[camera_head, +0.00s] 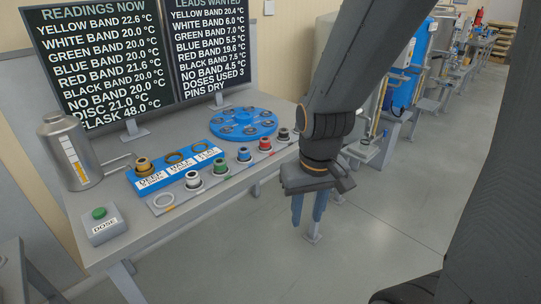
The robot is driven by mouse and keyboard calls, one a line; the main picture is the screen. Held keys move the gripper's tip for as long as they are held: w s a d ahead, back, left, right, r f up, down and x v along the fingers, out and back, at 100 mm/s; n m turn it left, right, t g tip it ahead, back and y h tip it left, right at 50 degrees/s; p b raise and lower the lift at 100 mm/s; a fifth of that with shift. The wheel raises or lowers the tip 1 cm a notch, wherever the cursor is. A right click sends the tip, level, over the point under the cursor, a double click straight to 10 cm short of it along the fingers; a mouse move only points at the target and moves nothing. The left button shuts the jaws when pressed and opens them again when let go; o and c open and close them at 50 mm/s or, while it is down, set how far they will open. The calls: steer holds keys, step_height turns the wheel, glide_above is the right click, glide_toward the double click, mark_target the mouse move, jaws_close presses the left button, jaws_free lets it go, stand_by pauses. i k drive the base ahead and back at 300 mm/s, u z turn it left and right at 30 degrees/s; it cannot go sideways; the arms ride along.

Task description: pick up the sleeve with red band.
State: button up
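The sleeve with red band (265,145) stands upright on the grey strip (161,201) at the front of the table. It is between the blue-banded sleeve (244,155) and the black-banded sleeve (283,134). My gripper (309,213) points down in front of the table's right part, to the right of the red-banded sleeve and apart from it. Its two blue fingers are spread with a gap and nothing shows between them. My arm hides the area behind it.
White-banded (193,182) and green-banded (220,169) sleeves stand further left on the strip. A blue rack (173,175) behind holds a yellow-banded sleeve (143,167). A blue disc (243,124), a steel flask (69,153) and a dose button box (102,223) are on the table.

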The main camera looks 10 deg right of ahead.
mark_target(265, 142)
steer(key=z, duration=0.75)
steer(key=i, duration=0.95)
steer(key=u, duration=0.1)
